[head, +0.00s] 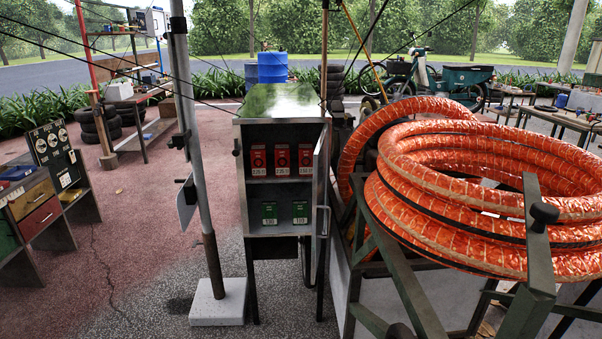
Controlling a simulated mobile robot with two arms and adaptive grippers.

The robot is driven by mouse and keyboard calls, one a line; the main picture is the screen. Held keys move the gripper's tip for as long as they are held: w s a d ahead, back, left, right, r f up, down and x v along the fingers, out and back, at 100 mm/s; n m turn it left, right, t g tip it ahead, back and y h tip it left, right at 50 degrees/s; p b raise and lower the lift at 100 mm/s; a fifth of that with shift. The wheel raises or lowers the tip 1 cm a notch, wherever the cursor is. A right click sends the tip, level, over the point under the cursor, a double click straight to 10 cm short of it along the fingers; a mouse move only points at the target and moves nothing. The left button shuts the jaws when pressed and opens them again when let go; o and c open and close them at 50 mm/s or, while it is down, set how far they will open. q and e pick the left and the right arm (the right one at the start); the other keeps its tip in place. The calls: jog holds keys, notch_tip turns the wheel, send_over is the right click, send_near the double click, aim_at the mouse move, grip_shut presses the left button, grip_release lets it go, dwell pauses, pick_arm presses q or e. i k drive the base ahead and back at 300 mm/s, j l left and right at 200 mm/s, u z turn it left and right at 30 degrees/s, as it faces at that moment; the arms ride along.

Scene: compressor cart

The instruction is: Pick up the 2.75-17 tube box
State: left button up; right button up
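A metal cabinet (281,104) with its door swung open at the right stands in the middle of the head view. Three red boxes stand side by side on its upper shelf: a left one (259,160), a middle one (282,160) and a right one (305,159). Each has a pale label at its foot, too small to read surely. Two green boxes, a left one (270,213) and a right one (300,212), stand on the lower shelf. I cannot tell which box is the 2.75-17 tube box. Neither of my grippers is in view.
A large orange hose coil (430,170) on a dark metal frame (535,260) fills the right side, close to the cabinet door. A grey pole (200,150) on a concrete block (218,304) stands just left of the cabinet. Red ground (130,210) at left is clear.

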aim_at(258, 152)
jog(key=i+j+z, duration=0.15)
jog(key=z, duration=0.25)
jog(key=i+j+z, duration=0.15)
jog(key=z, duration=0.25)
jog(key=i+j+z, duration=0.1)
jog(key=j+z, duration=0.15)
jog(key=z, duration=0.2)
